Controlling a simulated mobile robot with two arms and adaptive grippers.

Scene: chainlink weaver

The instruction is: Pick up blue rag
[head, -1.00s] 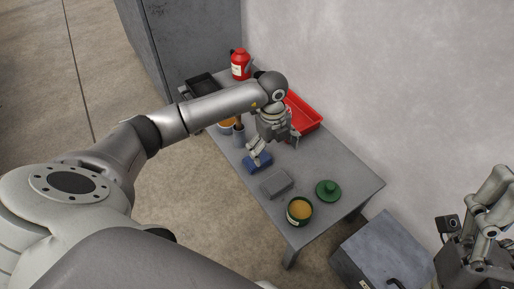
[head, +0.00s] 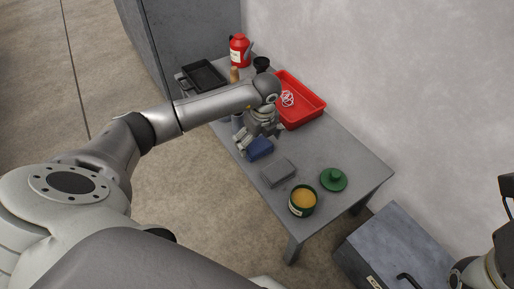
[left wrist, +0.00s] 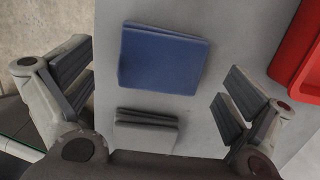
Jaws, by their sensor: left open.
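The blue rag (head: 262,148) is a folded, flat pad lying on the grey table (head: 345,155). My left gripper (head: 259,138) is above it, open and empty, and partly covers its far side in the head view. In the left wrist view the rag (left wrist: 162,58) lies between the two spread fingers and slightly beyond them, apart from both. A grey folded pad (head: 278,172) lies close beside the rag; it also shows in the left wrist view (left wrist: 146,132). Only part of my right arm shows at the right edge; its fingers are out of view.
A red tray (head: 313,115) holding a white tangle (head: 288,98) lies by the wall. A green can (head: 303,200) and its lid (head: 334,180) stand near the front. A red canister (head: 239,50) and black tray (head: 204,75) are at the far end.

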